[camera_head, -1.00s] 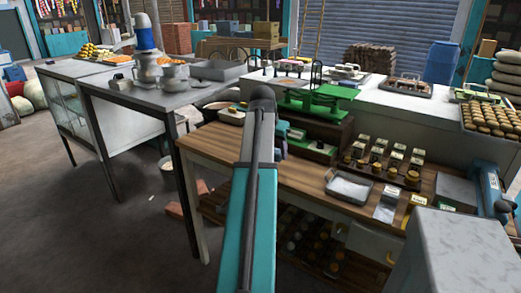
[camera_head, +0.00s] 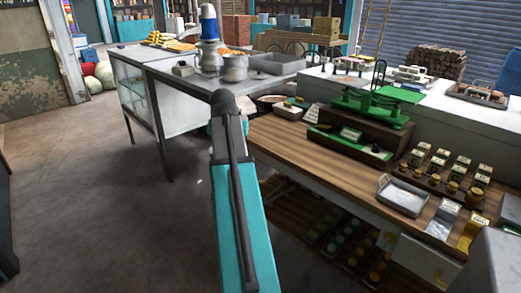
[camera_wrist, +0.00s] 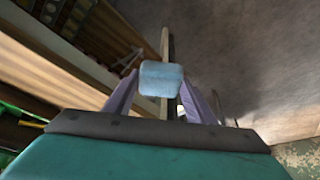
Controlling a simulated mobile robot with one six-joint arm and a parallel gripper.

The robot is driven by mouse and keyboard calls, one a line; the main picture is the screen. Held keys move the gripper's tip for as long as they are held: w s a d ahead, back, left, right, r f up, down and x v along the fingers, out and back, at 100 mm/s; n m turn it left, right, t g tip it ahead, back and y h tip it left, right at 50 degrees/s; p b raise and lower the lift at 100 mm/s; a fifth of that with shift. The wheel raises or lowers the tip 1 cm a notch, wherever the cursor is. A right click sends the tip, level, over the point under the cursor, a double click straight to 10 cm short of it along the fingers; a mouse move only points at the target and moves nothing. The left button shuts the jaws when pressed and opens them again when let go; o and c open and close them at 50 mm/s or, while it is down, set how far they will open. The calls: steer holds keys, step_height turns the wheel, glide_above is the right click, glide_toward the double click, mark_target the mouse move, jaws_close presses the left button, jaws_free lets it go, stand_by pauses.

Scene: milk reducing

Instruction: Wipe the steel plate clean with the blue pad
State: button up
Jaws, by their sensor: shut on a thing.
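The blue pad (camera_wrist: 161,84) is a small light-blue block in the wrist view. My gripper (camera_wrist: 160,76) is shut on it, one pale finger on each side. In the head view my arm hides the gripper and pad. A flat grey metal piece (camera_head: 440,226) lies on the wooden bench at the right, next to a shallow metal tray (camera_head: 402,197). I cannot tell for sure which of them is the steel plate, or whether it is dirty. My gripper is apart from both.
A wooden bench (camera_head: 290,138) with a green scale (camera_head: 372,108) and rows of small weights stands at the right. A grey metal table (camera_head: 185,83) with milk vessels stands behind at the left. The floor (camera_head: 90,185) at the left is clear.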

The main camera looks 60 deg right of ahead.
steer(key=w+a+f+n+t+y, duration=0.1)
steer(key=w+a+n, duration=0.2)
steer(key=w+a, duration=0.7)
steer(key=w+a+n+t+y, duration=0.1)
steer(key=w+a+n, duration=0.35)
steer(key=a, duration=1.05)
steer(key=w+a+n+y, duration=0.1)
steer(key=w+a+n, duration=0.1)
steer(key=a, duration=1.1)
steer(key=w+a+f+n+y, duration=0.1)
steer(key=w+a+n, duration=0.2)
steer(key=a, duration=1.1)
steer(key=shift+w+a+f+t, duration=0.2)
steer(key=shift+w+f+t, duration=0.1)
steer(key=shift+w, duration=0.15)
